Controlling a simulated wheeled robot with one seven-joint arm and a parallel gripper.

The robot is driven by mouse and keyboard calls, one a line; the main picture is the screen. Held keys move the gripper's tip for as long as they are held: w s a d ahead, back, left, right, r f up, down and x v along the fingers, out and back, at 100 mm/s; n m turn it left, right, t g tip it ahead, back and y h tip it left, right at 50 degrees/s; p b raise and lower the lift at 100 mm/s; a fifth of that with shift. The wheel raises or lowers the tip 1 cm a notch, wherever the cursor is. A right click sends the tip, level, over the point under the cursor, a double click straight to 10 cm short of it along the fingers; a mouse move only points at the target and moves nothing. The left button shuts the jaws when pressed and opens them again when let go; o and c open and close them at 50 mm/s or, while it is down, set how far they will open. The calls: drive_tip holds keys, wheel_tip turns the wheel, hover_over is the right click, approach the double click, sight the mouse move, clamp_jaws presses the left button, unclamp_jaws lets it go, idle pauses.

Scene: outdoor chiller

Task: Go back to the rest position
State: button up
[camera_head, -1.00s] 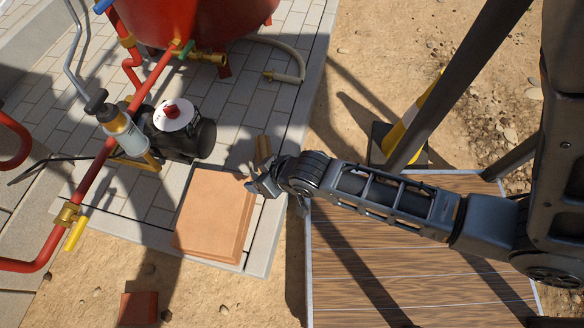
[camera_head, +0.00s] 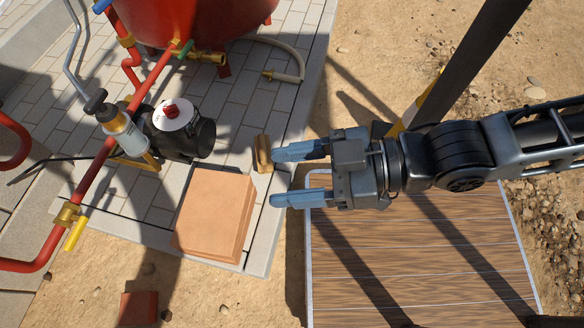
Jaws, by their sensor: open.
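My gripper (camera_head: 283,176) points left, above the strip between the paved slab and the wooden platform. Its two blue fingers are spread apart with nothing between them. My arm comes in from the right edge of the picture. A small brass-coloured block (camera_head: 263,153) sits on the paving just left of the upper fingertip. The upper fingertip overlaps its edge in the picture, and I cannot tell whether they touch. A terracotta slab (camera_head: 212,215) lies on the paving to the lower left of my gripper.
A wooden platform (camera_head: 420,265) lies below my arm. A dark post (camera_head: 470,65) rises behind the arm, with a partly hidden yellow object (camera_head: 420,103) beside it. A black pump (camera_head: 185,137), red pipes (camera_head: 90,185) and a red tank (camera_head: 190,20) stand at left. Sandy ground is open at upper right.

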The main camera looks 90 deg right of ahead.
wheel_tip(320, 180, up, 20)
drive_tip(key=p, duration=2)
